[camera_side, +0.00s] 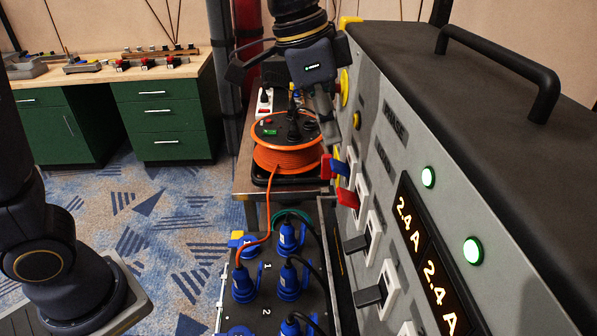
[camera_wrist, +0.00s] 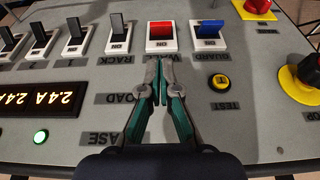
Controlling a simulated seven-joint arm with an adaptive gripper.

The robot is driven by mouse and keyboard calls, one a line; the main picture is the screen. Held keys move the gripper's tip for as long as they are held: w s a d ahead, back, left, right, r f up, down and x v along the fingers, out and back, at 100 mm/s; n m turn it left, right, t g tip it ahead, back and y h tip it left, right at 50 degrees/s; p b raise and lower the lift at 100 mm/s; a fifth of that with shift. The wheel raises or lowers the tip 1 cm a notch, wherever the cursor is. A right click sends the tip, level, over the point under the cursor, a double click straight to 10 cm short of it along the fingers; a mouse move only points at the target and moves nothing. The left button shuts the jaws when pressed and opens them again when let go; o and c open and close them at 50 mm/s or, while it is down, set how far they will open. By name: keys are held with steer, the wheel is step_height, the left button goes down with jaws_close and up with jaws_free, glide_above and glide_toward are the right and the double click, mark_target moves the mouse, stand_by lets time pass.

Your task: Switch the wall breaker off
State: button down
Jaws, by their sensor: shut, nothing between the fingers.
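The wall breaker is a red rocker switch (camera_wrist: 160,31) in a white frame, at the upper middle of the wrist view. An "ON" marking shows on its frame, and a partly covered label below reads like "WALL". In the side view its red lever (camera_side: 347,198) juts from the panel face. My gripper (camera_wrist: 158,62) is shut and empty, its fingertips over the label just below the red switch. From this view I cannot tell whether they touch the panel. In the side view my gripper (camera_side: 327,140) hangs in front of the panel, above the red lever.
A blue guard switch (camera_wrist: 208,30) is right of the red one; a black rack switch (camera_wrist: 116,32) is left. A yellow test button (camera_wrist: 219,81) and a red stop knob (camera_wrist: 307,70) are further right. An orange cable reel (camera_side: 283,150) stands beside the panel.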

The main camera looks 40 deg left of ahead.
mark_target(341, 193)
steer(key=shift+f, duration=0.1)
steer(key=x, duration=0.9)
steer(key=shift+f, duration=0.4)
steer(key=shift+s+a+f+t+h, duration=0.25)
steer(key=shift+a+f+t+h, duration=0.05)
steer(key=shift+t+h, duration=0.4)
steer(key=shift+s+a+f+t+h, duration=0.15)
steer(key=shift+t+h, duration=0.15)
steer(key=shift+s+a+f, duration=0.2)
steer(key=shift+s+f, duration=0.05)
steer(key=shift+f, duration=0.35)
steer(key=shift+s+a+f, duration=0.25)
steer(key=shift+f, duration=0.4)
steer(key=shift+r, duration=0.15)
steer(key=shift+r, duration=0.65)
steer(key=shift+a, duration=0.1)
